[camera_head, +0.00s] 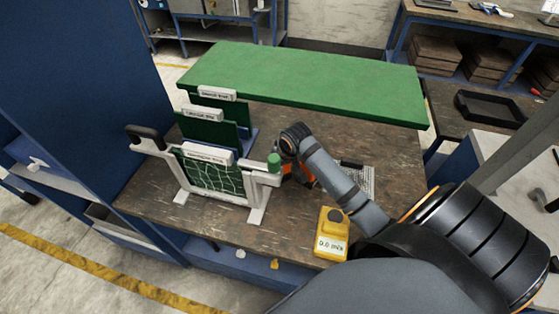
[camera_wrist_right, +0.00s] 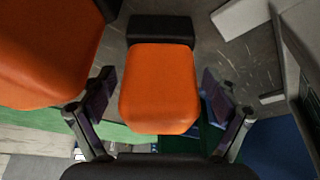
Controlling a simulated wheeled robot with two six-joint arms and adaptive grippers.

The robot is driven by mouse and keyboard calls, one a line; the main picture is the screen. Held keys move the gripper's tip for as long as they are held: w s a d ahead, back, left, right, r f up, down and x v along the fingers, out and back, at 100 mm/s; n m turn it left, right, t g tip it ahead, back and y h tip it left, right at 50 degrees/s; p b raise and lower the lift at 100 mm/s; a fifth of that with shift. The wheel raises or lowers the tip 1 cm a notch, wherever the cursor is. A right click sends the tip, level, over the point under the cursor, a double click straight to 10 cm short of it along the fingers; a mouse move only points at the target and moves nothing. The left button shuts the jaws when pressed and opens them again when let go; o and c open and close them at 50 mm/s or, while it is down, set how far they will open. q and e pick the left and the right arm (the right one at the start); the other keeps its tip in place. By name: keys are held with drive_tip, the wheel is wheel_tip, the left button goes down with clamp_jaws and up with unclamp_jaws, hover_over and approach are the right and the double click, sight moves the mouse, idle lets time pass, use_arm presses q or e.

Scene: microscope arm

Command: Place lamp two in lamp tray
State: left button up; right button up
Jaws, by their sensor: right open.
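In the right wrist view an orange block with a black end (camera_wrist_right: 158,90) sits between the fingers of my right gripper (camera_wrist_right: 162,108). The fingers are open, with a gap visible on each side of the block. A second orange block (camera_wrist_right: 45,50) fills the upper left of that view. I cannot tell from any marking which block is lamp two. In the head view a bit of orange (camera_head: 306,178) shows beside my right wrist; my arm hides most of it and the fingers. I cannot identify the lamp tray with certainty. My left gripper is not in view.
A white frame with a green grid panel (camera_head: 210,172) stands left of my wrist on the brown workbench (camera_head: 160,205). A yellow meter (camera_head: 331,235) stands at the front edge. A long green board (camera_head: 310,80) spans the back. A black tray (camera_head: 492,108) lies on another table.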

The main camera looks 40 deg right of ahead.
drive_tip(key=c, duration=1.6)
wheel_tip(320, 180, up, 18)
drive_tip(key=shift+r+b, duration=0.1)
drive_tip(key=shift+b, duration=0.6)
